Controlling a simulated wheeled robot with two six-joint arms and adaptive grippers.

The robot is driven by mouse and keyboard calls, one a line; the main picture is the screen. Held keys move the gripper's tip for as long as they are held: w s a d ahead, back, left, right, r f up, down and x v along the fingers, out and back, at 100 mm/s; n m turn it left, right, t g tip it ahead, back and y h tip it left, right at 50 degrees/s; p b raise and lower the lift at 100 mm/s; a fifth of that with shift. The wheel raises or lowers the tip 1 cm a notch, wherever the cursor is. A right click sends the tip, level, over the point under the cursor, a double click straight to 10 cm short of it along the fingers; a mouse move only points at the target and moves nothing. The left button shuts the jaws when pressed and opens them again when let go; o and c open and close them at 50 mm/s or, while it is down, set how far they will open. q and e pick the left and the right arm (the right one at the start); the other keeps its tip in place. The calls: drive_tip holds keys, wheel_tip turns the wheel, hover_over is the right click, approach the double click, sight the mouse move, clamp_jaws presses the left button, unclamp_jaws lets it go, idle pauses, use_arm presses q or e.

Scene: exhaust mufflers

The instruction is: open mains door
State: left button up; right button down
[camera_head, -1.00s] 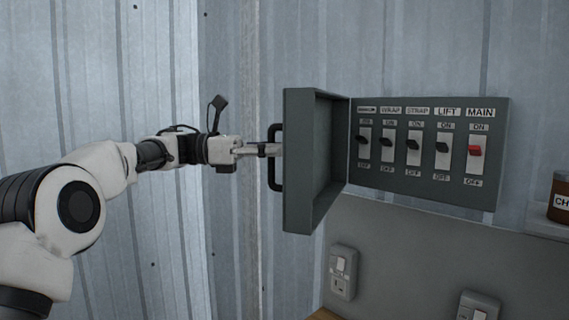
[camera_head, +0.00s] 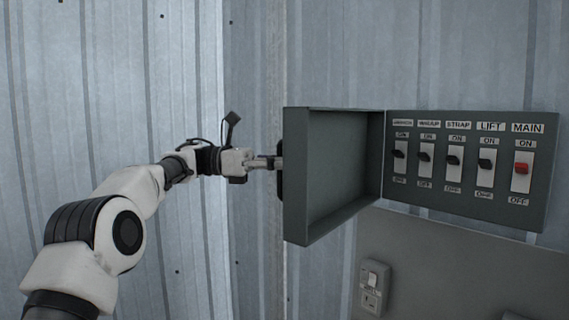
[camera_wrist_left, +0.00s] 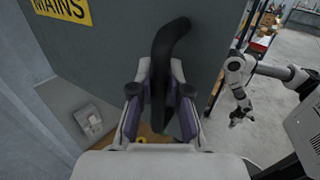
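The mains door (camera_head: 333,168) is a grey box-like cover, swung out to the left and standing open from the switch panel (camera_head: 470,172). Its outside, with a yellow MAINS label (camera_wrist_left: 64,9), shows in the left wrist view. My left gripper (camera_head: 279,163) is at the door's outer face. In the left wrist view its fingers (camera_wrist_left: 160,92) lie on both sides of the black handle (camera_wrist_left: 170,40), closed around it. My right gripper (camera_wrist_left: 242,119) hangs far off to the right in the left wrist view, small, with its fingers apart and empty.
The panel carries several labelled switches, with a red MAIN switch (camera_head: 521,168) at the right end. A wall socket (camera_head: 374,287) sits below the panel. Corrugated metal wall (camera_head: 120,100) stands behind and left of my left arm. Shelving (camera_wrist_left: 262,30) stands at the back right.

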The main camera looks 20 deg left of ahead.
use_arm(q)
drive_tip(key=o, duration=0.3)
drive_tip(key=shift+s+a, duration=0.1)
drive_tip(key=shift+s+a+r, duration=0.1)
drive_tip(key=shift+s, duration=0.1)
drive_tip(key=shift+w+a, duration=0.1)
drive_tip(key=shift+a, duration=0.05)
drive_tip(key=s+a, duration=0.1)
drive_tip(key=a, duration=0.6)
drive_tip(key=shift+s, duration=0.25)
